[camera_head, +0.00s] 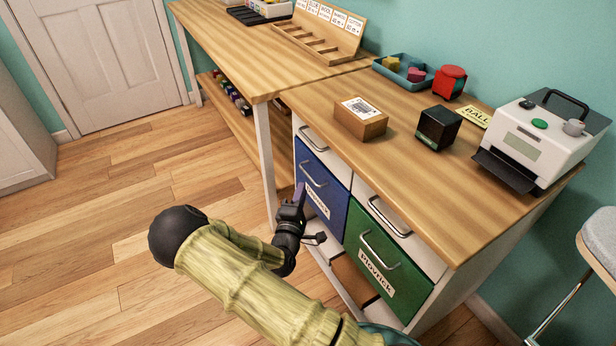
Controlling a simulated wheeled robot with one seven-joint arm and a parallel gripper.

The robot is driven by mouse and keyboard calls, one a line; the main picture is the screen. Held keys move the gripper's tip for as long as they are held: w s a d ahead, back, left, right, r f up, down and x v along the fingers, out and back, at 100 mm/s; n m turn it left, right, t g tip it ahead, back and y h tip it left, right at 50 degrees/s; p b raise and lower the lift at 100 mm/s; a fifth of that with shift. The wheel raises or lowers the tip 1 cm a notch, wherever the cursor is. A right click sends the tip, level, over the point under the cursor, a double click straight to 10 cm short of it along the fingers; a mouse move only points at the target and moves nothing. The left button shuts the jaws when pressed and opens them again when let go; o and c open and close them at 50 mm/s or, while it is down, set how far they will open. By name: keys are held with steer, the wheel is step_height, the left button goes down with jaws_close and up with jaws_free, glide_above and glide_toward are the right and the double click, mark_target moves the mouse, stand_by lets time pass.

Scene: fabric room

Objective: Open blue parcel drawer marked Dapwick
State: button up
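The blue drawer (335,194) is in the left column of the wooden-topped cabinet, below a white drawer. It looks closed, with its front in line with its neighbours. Its curved metal handle (314,175) is in view near the top of the front. A white label (318,202) sits below the handle, partly covered by my gripper, so I cannot read it in full. My black gripper (301,196) is in front of the blue drawer, low and left of the handle. I cannot tell whether it touches the drawer or how its fingers stand.
A cardboard parcel (361,118), black box (437,128), blue tray (404,75) and printer (537,138) stand on the cabinet top. Wooden floor (130,225) to the left is clear.

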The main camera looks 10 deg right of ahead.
mark_target(308, 174)
steer(key=b+x, duration=0.1)
steer(key=x, duration=0.6)
steer(key=shift+w+d, duration=0.1)
steer(key=shift+d, duration=0.05)
jaws_close()
